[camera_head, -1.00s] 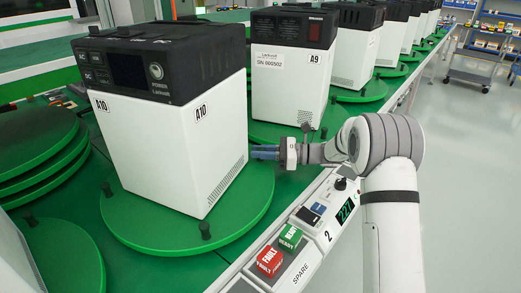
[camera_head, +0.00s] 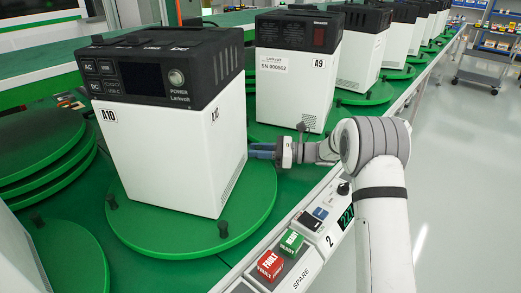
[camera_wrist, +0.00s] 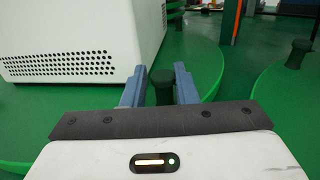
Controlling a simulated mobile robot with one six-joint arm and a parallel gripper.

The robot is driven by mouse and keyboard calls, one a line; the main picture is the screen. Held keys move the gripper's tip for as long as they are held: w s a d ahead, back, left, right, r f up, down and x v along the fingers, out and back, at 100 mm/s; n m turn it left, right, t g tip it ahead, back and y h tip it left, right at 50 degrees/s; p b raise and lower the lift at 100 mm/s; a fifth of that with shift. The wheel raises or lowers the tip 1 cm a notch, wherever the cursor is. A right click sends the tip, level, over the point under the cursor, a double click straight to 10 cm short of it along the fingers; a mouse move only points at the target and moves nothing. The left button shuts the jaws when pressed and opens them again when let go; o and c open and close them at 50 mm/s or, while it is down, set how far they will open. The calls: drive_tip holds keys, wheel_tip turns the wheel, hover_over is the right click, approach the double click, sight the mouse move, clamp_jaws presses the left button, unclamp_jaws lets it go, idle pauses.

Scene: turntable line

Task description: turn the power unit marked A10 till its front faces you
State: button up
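The power unit A10 (camera_head: 165,150) is a white box with a black top, upright on a green turntable (camera_head: 165,240). Its front, with display, buttons and an A10 label, faces the camera, angled somewhat to the left. Its right side, with another label and a vent grid, also shows. My gripper (camera_head: 258,151) is at the turntable's right edge, beside the unit. In the wrist view, my gripper's blue fingers (camera_wrist: 160,88) stand apart on either side of a dark green peg (camera_wrist: 161,86), with gaps showing. The unit's vented side (camera_wrist: 75,45) is to the left, apart from the fingers.
The unit A9 (camera_head: 295,85) stands on its own turntable behind, with more units in a row beyond. A rail with a red FAULT block (camera_head: 270,265) and a green READY block (camera_head: 291,242) runs along the front right. Stacked green discs (camera_head: 45,150) lie at left.

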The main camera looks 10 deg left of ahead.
drive_tip(key=shift+o, duration=0.9)
drive_tip(key=shift+d, duration=0.1)
drive_tip(key=d, duration=0.3)
drive_tip(key=d+p, duration=0.1)
drive_tip(key=d, duration=0.2)
drive_tip(key=shift+w+d, duration=0.2)
drive_tip(key=shift+d, duration=0.65)
drive_tip(key=shift+c, duration=0.5)
